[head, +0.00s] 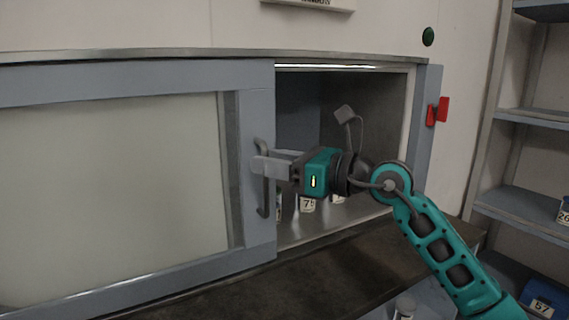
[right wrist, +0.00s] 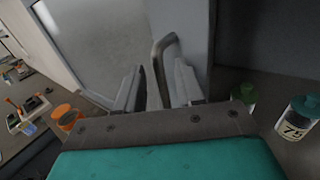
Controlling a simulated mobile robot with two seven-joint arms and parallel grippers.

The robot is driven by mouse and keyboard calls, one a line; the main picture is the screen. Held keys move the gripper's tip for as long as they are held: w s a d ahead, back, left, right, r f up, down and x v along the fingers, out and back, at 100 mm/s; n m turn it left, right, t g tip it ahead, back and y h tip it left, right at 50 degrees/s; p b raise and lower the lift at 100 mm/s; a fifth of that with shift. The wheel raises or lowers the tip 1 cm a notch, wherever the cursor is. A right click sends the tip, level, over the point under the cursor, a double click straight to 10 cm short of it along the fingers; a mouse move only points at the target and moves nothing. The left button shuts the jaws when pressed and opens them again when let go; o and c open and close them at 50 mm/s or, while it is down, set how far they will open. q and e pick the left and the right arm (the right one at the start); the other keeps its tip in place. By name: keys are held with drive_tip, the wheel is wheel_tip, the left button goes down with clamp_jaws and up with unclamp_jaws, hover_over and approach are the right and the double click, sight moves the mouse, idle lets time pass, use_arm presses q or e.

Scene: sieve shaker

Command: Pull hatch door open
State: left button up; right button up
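The hatch door (head: 120,180) is a pale panel in a blue-grey frame at the left of the head view. Its grey vertical bar handle (head: 264,205) is near the door's right edge. The hatch opening (head: 375,125) shows as a gap to the right of the door. My right gripper (head: 268,167) is at the handle. In the right wrist view the handle (right wrist: 160,65) stands between the two fingers of the right gripper (right wrist: 158,90), with some gap visible, so the fingers look open around it. My left gripper is in neither view.
Inside the hatch stand several labelled bottles, one marked 75 (right wrist: 298,118). A dark counter (head: 300,275) runs below. Shelves (head: 520,205) stand at far right.

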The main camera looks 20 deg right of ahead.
use_arm(q)
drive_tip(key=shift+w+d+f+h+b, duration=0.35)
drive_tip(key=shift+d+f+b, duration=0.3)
drive_tip(key=shift+b, duration=0.95)
use_arm(e)
drive_tip(key=v, duration=1.3)
